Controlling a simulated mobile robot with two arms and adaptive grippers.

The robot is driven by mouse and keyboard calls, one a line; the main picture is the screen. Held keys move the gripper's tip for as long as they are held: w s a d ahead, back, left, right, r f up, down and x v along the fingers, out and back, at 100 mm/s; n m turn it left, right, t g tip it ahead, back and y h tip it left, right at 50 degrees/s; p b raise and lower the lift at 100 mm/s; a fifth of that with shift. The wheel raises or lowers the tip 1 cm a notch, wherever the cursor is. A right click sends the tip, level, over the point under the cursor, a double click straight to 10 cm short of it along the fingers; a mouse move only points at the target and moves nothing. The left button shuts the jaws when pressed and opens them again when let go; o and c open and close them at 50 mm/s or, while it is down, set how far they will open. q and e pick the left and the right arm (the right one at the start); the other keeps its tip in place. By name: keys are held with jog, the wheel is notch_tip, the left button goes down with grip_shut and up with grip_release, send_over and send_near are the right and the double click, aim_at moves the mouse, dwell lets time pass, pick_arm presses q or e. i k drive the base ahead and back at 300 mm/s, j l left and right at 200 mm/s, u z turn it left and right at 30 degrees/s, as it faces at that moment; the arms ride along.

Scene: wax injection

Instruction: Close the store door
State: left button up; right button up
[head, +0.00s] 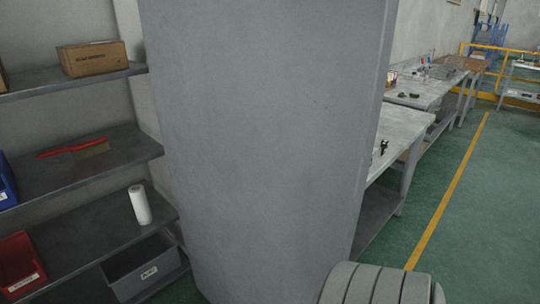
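A tall, flat grey panel (265,140) fills the middle of the head view and looks like the store door. It stands upright, with a narrow side face (383,80) showing along its right edge. Its top is cut off by the frame. I see no handle or hinge on it. Shelves show to its left and workbenches to its right, so it hides what lies behind it. Neither of my grippers is in view. A ribbed grey rounded part at the bottom right looks like a link of my arm, close in front of the panel's lower right edge.
Left shelves (100,157) hold a cardboard box (92,58), a red tool (72,148), a white roll (140,204), a grey bin (142,266) and a red bin (20,265). Workbenches (405,128) line the right. Green floor (475,220) with a yellow line (450,195) is clear.

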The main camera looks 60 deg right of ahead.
aim_at(268, 112)
jog(key=k+l, duration=0.2)
jog(key=l, duration=0.15)
jog(key=k+l, duration=0.2)
jog(key=l, duration=0.2)
jog(key=k+l, duration=0.2)
jog(key=l, duration=0.15)
jog(key=k+l, duration=0.2)
jog(key=l, duration=0.2)
jog(key=k+l, duration=0.15)
jog(key=l, duration=0.85)
jog(key=i+l, duration=0.15)
jog(key=l, duration=0.5)
